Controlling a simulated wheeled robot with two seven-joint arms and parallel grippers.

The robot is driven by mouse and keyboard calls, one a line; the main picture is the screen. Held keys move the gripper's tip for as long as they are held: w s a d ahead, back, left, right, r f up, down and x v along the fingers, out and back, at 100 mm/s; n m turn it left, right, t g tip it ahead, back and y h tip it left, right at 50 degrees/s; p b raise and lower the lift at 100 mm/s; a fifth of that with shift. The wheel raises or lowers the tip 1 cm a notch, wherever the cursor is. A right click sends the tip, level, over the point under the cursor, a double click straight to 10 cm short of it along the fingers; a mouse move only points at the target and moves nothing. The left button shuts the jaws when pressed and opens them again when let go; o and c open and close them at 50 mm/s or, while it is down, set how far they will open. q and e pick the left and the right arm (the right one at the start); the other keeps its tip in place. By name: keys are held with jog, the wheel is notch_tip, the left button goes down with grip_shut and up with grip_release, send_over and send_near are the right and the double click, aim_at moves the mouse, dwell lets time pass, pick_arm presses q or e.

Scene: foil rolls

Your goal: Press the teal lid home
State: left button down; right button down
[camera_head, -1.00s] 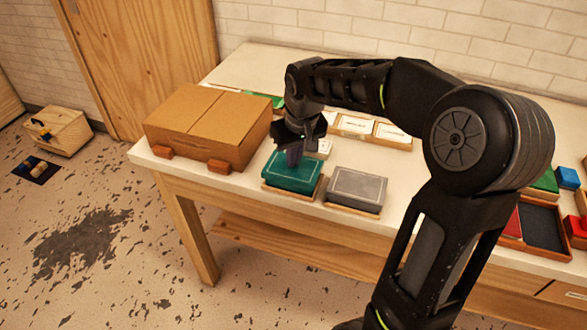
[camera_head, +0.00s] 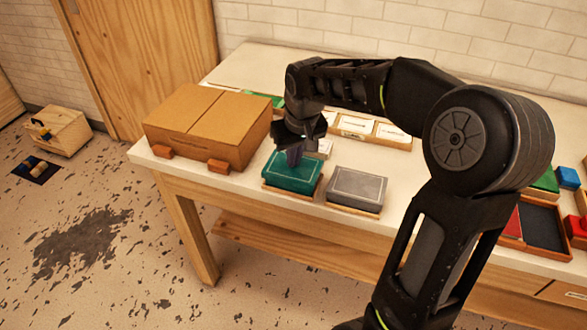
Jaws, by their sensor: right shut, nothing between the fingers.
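The teal lid (camera_head: 290,175) sits on a wooden base near the front edge of the table, left of a grey lid (camera_head: 357,187) on a similar base. My right gripper (camera_head: 294,158) points down over the far part of the teal lid. Its fingers are shut and empty, and the tips appear to be at the lid's top; I cannot tell whether they touch. The gripper hides part of the lid's far edge. My left gripper is not in view.
A large cardboard box (camera_head: 207,125) stands left of the teal lid, with two small orange-brown blocks at its front. White cards in wooden trays (camera_head: 374,129) lie behind. Red, green and blue pieces and a dark tray (camera_head: 542,227) are at the right. A wooden crate (camera_head: 58,132) stands on the floor.

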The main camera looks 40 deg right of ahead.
jog(key=shift+f+b, duration=0.3)
jog(key=shift+f, duration=0.15)
jog(key=shift+s+a+f, duration=0.1)
jog(key=shift+s+f, duration=0.05)
jog(key=shift+f, duration=0.05)
dwell(0.8)
jog(key=shift+r, duration=0.15)
notch_tip(320, 180, up, 8)
jog(key=p, duration=0.6)
dwell(0.6)
